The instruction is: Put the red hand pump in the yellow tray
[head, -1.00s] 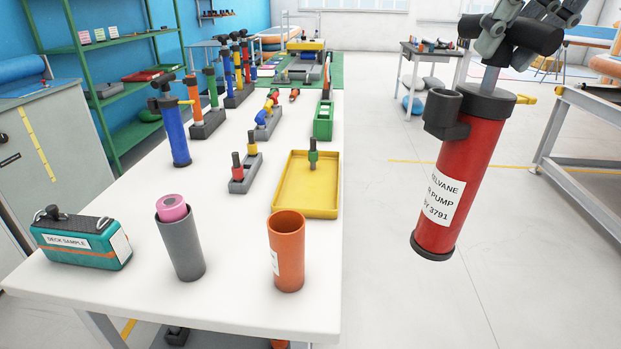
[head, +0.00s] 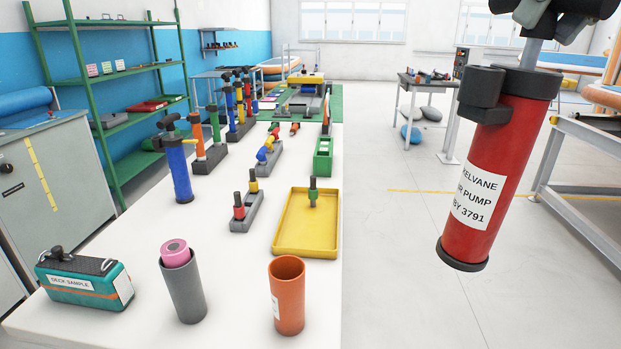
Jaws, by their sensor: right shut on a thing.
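The red hand pump (head: 490,185) hangs in the air at the right of the head view, right of the white table and slightly tilted. It has a black collar, a black base and a white label. My right gripper (head: 563,12) is shut on its handle at the top edge, partly cut off by the frame. The yellow tray (head: 290,245) lies on the table near its right edge, left of the pump. My left gripper is not in view.
An orange cup (head: 287,300), a grey tube with a pink roll (head: 184,290) and a teal deck sample (head: 84,280) stand on the near table. A blue pump (head: 180,172) and grey holders stand further left. A green crate (head: 323,157) sits behind the tray.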

